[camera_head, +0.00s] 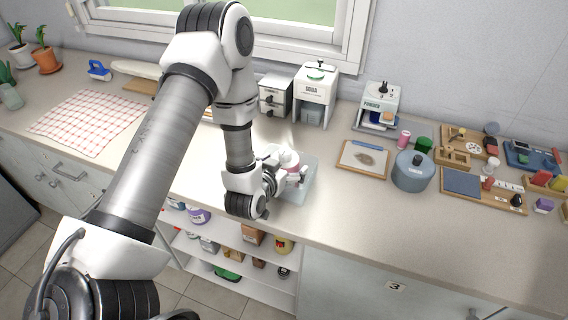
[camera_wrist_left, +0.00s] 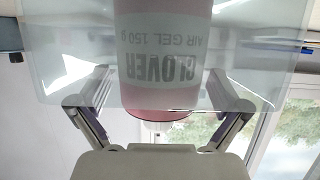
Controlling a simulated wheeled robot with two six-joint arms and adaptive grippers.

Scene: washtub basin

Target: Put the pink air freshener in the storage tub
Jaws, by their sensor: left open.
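The pink and white air freshener (camera_head: 290,159), labelled "CLOVER AIR GEL", shows partly behind my left gripper in the head view. In the left wrist view the air freshener (camera_wrist_left: 160,60) stands between the two fingers, its label upside down. My left gripper (camera_head: 296,178) is open, with a gap at each side of the air freshener (camera_wrist_left: 160,115). The clear storage tub (camera_head: 308,185) sits on the counter under and around the gripper; its see-through wall (camera_wrist_left: 65,60) also shows in the wrist view. I cannot tell whether the air freshener touches the tub floor. My right gripper is not in view.
A soda dispenser (camera_head: 315,92) and a powder dispenser (camera_head: 378,103) stand behind. A clipboard (camera_head: 362,159), a blue-grey pot (camera_head: 413,171) and a small pink can (camera_head: 404,139) are to the right. Open shelves (camera_head: 228,262) lie below the counter edge. The counter front at right is clear.

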